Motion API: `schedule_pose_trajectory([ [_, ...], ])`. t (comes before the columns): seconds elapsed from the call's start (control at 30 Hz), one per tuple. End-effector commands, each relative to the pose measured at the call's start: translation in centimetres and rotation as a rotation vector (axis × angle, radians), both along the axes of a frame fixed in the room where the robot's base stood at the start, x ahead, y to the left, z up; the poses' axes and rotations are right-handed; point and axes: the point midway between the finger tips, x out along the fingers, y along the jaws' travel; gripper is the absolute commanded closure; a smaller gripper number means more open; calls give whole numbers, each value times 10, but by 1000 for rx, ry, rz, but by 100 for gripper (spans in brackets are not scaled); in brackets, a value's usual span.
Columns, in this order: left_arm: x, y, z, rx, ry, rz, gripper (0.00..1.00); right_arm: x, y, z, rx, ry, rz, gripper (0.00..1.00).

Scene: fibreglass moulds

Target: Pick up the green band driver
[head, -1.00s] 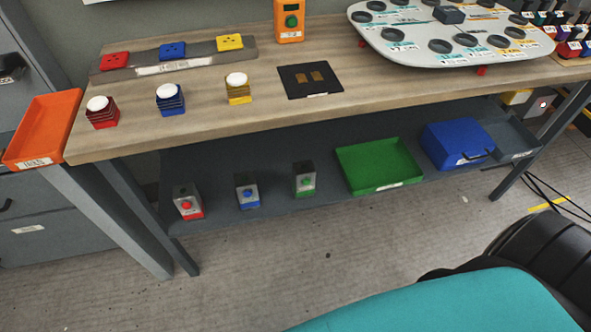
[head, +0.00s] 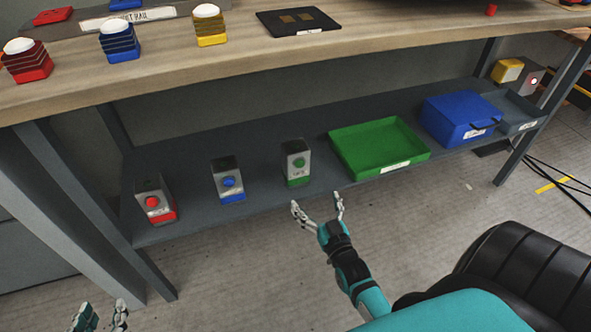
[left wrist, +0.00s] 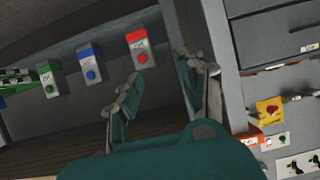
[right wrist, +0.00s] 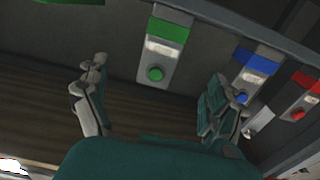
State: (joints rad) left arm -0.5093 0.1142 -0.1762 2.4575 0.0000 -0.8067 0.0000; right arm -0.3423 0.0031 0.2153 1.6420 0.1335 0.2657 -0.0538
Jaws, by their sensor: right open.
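The green band driver (head: 296,163), a grey block with a green band and green button, stands on the lower shelf, right of the blue band driver (head: 229,181) and red band driver (head: 154,201). My right gripper (head: 317,203) is open and empty, in front of the shelf edge and just below the green driver. In the right wrist view the green driver (right wrist: 165,45) shows between and beyond the spread fingers, apart from them. My left gripper (head: 100,318) is low at the bottom left, open and empty; its fingers also show in the left wrist view (left wrist: 160,72).
A green tray (head: 380,166) and a blue box (head: 460,122) sit on the shelf to the right of the drivers. The workbench top (head: 170,68) overhangs the shelf. A bench leg (head: 75,220) stands at the left.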

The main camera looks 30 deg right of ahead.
Motion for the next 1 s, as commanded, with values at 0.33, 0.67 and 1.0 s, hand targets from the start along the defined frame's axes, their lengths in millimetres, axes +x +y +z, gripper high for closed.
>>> schedule_pose_trajectory([
  [0.33,26,-18,67,-100,-405,-27,60,62,-14,-2,0,-1,1,6],
  [0.67,24,-23,114,-167,-660,-40,60,94,-22,-1,-1,2,1,6],
  [1.0,11,-26,150,-227,-881,-53,60,115,-24,-3,0,0,1,6],
])
